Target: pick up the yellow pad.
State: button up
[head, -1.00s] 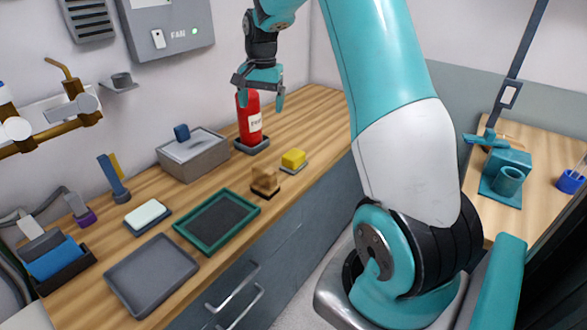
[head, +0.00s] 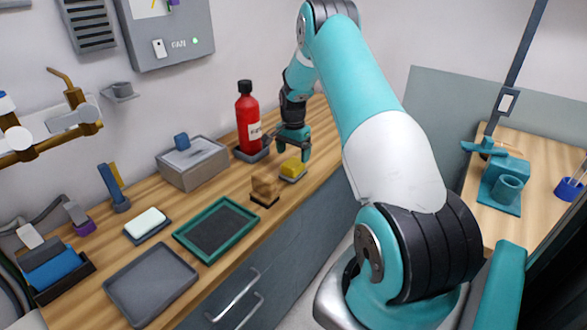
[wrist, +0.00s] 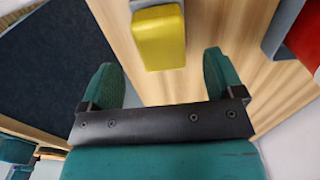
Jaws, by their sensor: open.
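The yellow pad (head: 293,167) lies on a small grey holder (head: 290,179) near the front edge of the wooden counter. It also shows at the top of the wrist view (wrist: 159,38), beyond the fingertips and roughly between their lines. My gripper (head: 294,155) is just above and behind the pad in the head view. In the wrist view my gripper (wrist: 160,75) has its two teal fingers wide apart with nothing between them. Whether a finger touches the pad cannot be told from the head view.
A red bottle (head: 248,118) stands on a grey base just left of my gripper. A tan brush-like block (head: 265,187) sits left of the pad. A green-framed tray (head: 216,226) and a grey box (head: 193,164) are farther left. Bare counter lies behind the pad.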

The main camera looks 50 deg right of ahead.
aim_at(292, 163)
jog(key=shift+a+f+p, duration=0.15)
jog(key=shift+f+p, duration=0.25)
jog(key=shift+f, duration=0.95)
jog(key=shift+a+f+p, duration=0.1)
jog(key=shift+f+p, duration=0.25)
jog(key=shift+f, duration=0.95)
jog(key=c, duration=1.1)
jog(key=shift+r, duration=0.15)
notch_tip(292, 163, up, 20)
jog(key=b, duration=0.2)
